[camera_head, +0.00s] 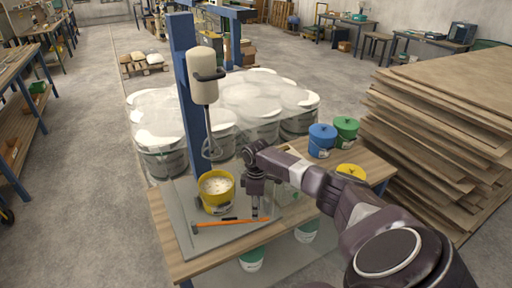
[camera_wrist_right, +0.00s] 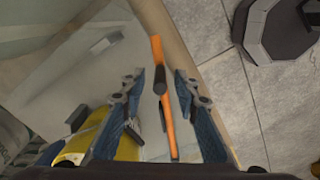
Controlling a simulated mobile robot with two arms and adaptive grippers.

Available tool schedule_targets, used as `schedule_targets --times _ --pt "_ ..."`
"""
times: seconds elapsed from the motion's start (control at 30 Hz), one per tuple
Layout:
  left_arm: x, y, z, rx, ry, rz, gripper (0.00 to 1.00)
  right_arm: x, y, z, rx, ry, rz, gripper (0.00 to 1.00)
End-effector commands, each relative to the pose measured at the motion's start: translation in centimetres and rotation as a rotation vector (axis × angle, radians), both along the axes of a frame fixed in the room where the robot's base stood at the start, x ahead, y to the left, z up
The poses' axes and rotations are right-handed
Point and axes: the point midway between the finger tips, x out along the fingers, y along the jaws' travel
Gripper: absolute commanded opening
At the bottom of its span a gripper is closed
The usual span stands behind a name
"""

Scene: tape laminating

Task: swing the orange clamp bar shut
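The orange clamp bar (camera_head: 206,225) lies across the front of the grey base plate (camera_head: 188,243), in front of a yellow bucket (camera_head: 212,207) with pale contents. A short dark piece sits against the bar's middle. My right gripper (camera_head: 256,213) points down at the bar's right part, to the right of the bucket. In the right wrist view my right gripper (camera_wrist_right: 160,76) is open, and the orange clamp bar (camera_wrist_right: 157,48) runs lengthwise between its two blue fingers with gaps on both sides. The bucket (camera_wrist_right: 130,148) is partly hidden by the left finger there. My left gripper is out of view.
A blue post (camera_head: 185,75) carries a mixer (camera_head: 204,75) whose whisk hangs above the bucket. Blue (camera_head: 321,143), green (camera_head: 346,130) and yellow (camera_head: 351,171) lidded pots stand at the wooden table's (camera_head: 166,238) right. Wrapped drums stand behind; stacked boards (camera_head: 430,120) rise at right.

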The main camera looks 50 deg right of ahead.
Motion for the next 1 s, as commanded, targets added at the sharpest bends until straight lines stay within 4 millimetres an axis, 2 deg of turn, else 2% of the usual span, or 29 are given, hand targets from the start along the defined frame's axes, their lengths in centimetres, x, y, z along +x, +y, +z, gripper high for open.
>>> schedule_targets --times 0.17,0.27,0.37,0.7,0.83,1.0 --pt "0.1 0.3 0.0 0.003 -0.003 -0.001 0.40 0.0 0.0 0.1 -0.001 0.001 0.000 0.29" --pt "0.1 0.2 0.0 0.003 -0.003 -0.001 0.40 0.0 0.0 0.8 0.000 -0.001 0.000 0.29" --pt "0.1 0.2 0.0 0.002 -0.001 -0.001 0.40 0.0 -0.1 2.3 -0.002 -0.003 0.001 0.29" --pt "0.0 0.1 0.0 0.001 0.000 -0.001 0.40 0.1 0.0 9.4 0.000 -0.003 0.001 0.29" --pt "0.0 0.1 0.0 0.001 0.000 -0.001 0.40 0.1 0.0 11.1 0.000 -0.001 0.000 0.29" --pt "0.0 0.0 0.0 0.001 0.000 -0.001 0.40 0.0 0.0 12.0 0.000 0.000 0.000 0.29"
